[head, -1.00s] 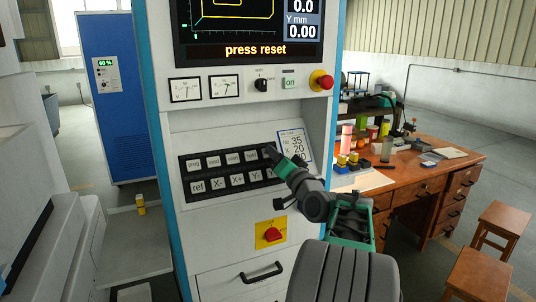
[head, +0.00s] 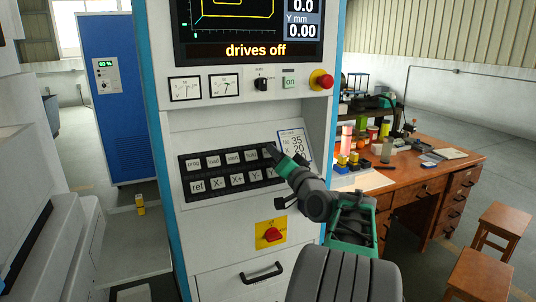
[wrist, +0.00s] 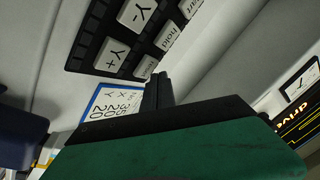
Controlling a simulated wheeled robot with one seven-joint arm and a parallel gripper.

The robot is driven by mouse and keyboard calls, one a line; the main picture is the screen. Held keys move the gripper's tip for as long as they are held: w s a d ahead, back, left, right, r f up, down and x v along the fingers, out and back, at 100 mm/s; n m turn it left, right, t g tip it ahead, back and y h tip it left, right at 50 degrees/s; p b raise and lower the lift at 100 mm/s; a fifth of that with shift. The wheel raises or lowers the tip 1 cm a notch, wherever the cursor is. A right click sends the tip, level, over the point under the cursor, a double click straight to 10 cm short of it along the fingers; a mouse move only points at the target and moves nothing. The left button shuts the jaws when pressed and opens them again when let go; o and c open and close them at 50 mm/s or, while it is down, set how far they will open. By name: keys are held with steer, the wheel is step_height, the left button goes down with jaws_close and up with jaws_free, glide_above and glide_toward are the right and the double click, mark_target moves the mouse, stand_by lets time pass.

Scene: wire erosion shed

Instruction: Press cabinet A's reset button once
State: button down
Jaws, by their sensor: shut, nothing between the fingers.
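The control cabinet (head: 240,120) stands in the middle of the head view, with a sloping black keypad (head: 181,176) of white keys in two rows. Its screen (head: 258,50) reads "drives off". No letter naming the cabinet is legible. My gripper (head: 268,149) is shut and empty, its tip at the right end of the upper key row and hiding the key there. In the wrist view, the closed fingertips (wrist: 157,78) are at a partly hidden key (wrist: 146,67), apparently reset, beside the hold key (wrist: 158,38) and Y+ key (wrist: 112,56). Contact cannot be told.
A note card (head: 293,143) sits just right of the keypad. Above are a red mushroom button (head: 321,79), a black rotary switch (head: 262,84) and a green "on" button (head: 289,83). A red switch on yellow (head: 271,234) sits below. A cluttered wooden desk (head: 420,185) stands right.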

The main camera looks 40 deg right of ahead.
steer(key=shift+s+r, duration=0.1)
steer(key=shift+s, duration=0.05)
steer(key=s+r, duration=0.1)
steer(key=s, duration=0.1)
steer(key=s+a+r, duration=0.1)
steer(key=r, duration=0.1)
steer(key=shift+s+a, duration=0.1)
steer(key=shift+s, duration=0.3)
steer(key=shift+f, duration=0.1)
stand_by(0.5)
